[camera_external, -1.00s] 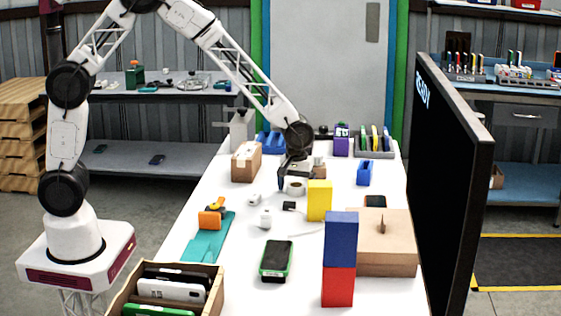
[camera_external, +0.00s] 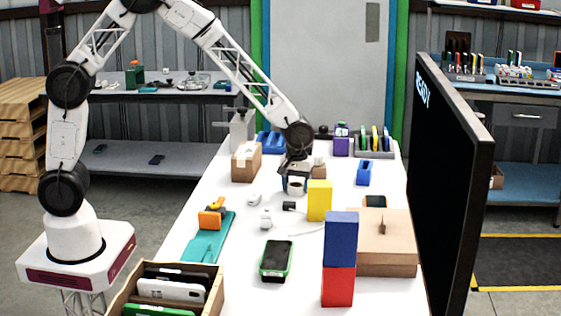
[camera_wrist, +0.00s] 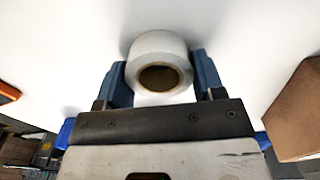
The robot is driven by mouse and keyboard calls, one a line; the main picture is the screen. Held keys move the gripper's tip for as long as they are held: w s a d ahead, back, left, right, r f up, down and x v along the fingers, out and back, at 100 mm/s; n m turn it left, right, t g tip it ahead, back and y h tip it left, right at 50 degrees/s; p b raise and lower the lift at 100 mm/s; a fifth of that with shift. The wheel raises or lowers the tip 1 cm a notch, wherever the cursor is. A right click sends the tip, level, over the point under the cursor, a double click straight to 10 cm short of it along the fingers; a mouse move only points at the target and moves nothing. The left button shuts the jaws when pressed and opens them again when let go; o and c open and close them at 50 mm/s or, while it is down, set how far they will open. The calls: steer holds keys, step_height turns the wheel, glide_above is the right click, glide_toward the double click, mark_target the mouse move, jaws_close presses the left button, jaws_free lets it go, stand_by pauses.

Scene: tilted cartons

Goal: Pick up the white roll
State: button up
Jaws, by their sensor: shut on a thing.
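The white roll (camera_wrist: 160,48) has a brown core and sits between the two blue fingers of my gripper (camera_wrist: 160,88) in the wrist view. The fingers are shut on it, one on each side. In the external view my gripper (camera_external: 295,184) points down over the far middle of the white table, with the roll (camera_external: 296,186) low between its fingers. I cannot tell clearly whether the roll still touches the table.
A yellow block (camera_external: 319,201) stands just in front and right of the gripper. A cardboard box (camera_external: 246,162) stands to its left. A blue block (camera_external: 341,238) rests on a red block (camera_external: 338,287) nearer the camera. A large dark screen (camera_external: 455,190) borders the right side.

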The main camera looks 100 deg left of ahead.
steer(key=shift+r, duration=0.15)
steer(key=shift+r, duration=0.5)
steer(key=shift+s+d+r, duration=0.1)
steer(key=shift+s+r, duration=0.05)
steer(key=shift+r, duration=0.45)
steer(key=shift+s+r, duration=0.15)
steer(key=shift+r, duration=0.4)
steer(key=s+d, duration=0.1)
steer(key=s, duration=0.4)
steer(key=s+d+r, duration=0.1)
steer(key=s, duration=0.4)
steer(key=s+d, duration=0.2)
steer(key=s, duration=0.2)
steer(key=shift+s+r, duration=0.2)
steer(key=shift+s, duration=0.2)
